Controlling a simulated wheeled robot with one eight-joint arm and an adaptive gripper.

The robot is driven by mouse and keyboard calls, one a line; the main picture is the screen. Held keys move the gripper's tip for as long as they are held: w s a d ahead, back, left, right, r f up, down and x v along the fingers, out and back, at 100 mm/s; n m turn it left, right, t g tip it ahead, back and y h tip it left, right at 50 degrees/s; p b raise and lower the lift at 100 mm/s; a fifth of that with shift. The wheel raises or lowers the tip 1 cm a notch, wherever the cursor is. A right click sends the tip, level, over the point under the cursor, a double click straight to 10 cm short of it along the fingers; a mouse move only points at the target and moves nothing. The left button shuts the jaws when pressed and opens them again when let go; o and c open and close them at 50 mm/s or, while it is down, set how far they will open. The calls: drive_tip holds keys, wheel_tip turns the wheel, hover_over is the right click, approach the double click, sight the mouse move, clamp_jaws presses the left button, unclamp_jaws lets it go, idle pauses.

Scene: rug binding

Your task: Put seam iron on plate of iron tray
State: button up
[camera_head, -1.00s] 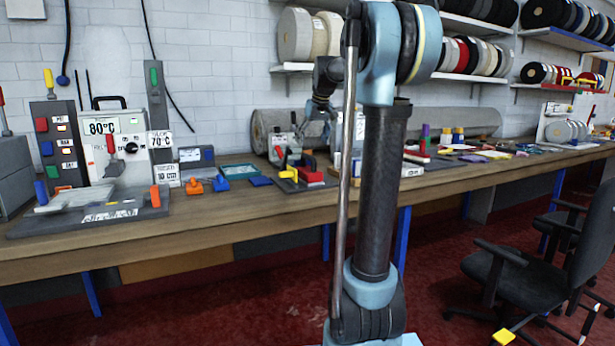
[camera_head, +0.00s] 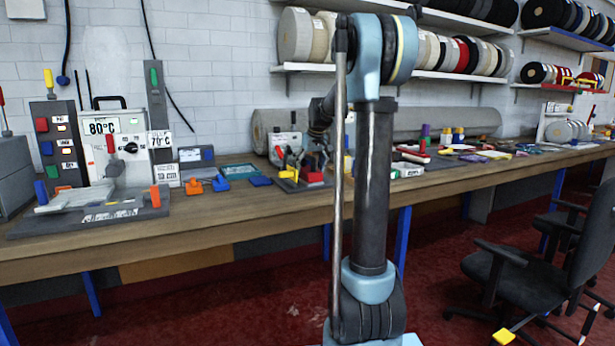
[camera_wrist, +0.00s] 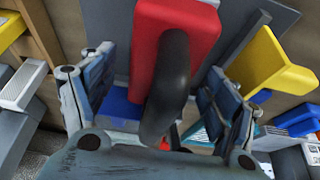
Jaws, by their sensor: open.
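What looks like the seam iron, a red block (camera_head: 314,178) with a black handle, is on a dark plate (camera_head: 288,186) in the head view. In the wrist view its red body (camera_wrist: 178,30) and curved black handle (camera_wrist: 170,85) fill the middle. My gripper (camera_wrist: 158,95) is open, one finger on each side of the handle; I cannot tell whether either touches it. A dark grey plate (camera_wrist: 252,22) shows behind, with a yellow angled piece (camera_wrist: 270,68) at right. I cannot tell whether this plate belongs to the iron tray. My arm hides part of the bench.
A rolled grey rug (camera_head: 430,121) lies at the back. An office chair (camera_head: 530,270) stands at right.

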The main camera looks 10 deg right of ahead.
drive_tip(key=shift+x, duration=0.85)
clamp_jaws()
drive_tip(key=shift+r, duration=0.1)
